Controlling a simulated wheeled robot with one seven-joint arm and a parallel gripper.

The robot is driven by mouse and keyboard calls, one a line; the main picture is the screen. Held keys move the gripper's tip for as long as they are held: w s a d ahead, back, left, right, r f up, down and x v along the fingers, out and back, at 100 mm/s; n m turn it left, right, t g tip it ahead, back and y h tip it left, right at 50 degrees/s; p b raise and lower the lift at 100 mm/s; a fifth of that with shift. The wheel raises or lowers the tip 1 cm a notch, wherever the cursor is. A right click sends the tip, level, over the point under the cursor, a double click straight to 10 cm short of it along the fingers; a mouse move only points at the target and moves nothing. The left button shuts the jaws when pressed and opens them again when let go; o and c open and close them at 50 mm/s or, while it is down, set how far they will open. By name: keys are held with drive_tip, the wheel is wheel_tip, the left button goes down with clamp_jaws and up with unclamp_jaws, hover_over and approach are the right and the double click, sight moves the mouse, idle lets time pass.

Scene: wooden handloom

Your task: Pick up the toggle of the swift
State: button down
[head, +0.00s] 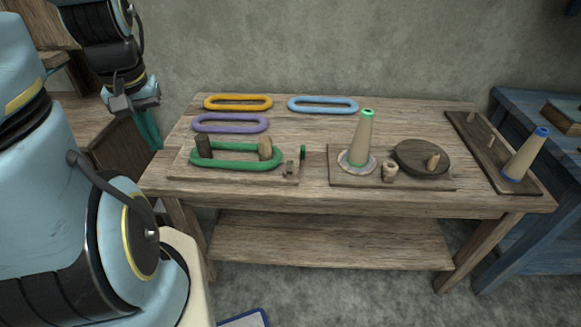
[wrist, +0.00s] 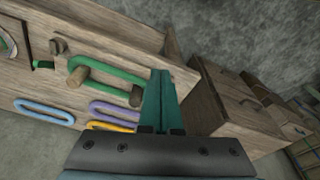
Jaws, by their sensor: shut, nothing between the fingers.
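The swift is a wooden board (head: 233,176) at the table's front left, with two upright wooden pegs inside a green skein (head: 236,165). A small wooden piece, apparently the toggle (head: 291,168), sits at the board's right end, next to a thin green upright part (head: 303,152). In the wrist view the green skein (wrist: 100,63) and the small wooden piece (wrist: 57,46) lie left of the fingers. My gripper (head: 152,131) is shut and empty, raised at the table's left end, well apart from the toggle. Its teal fingers also show in the wrist view (wrist: 158,100).
Yellow (head: 238,102), light blue (head: 323,105) and purple (head: 230,123) skeins lie behind the swift. Right of it stand a green-tipped cone (head: 363,138) and a dark disc with a peg (head: 422,155). A pegged board with a blue-tipped cone (head: 525,155) is at the far right.

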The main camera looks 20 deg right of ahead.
sight(290, 165)
drive_tip(key=c, duration=1.6)
unclamp_jaws()
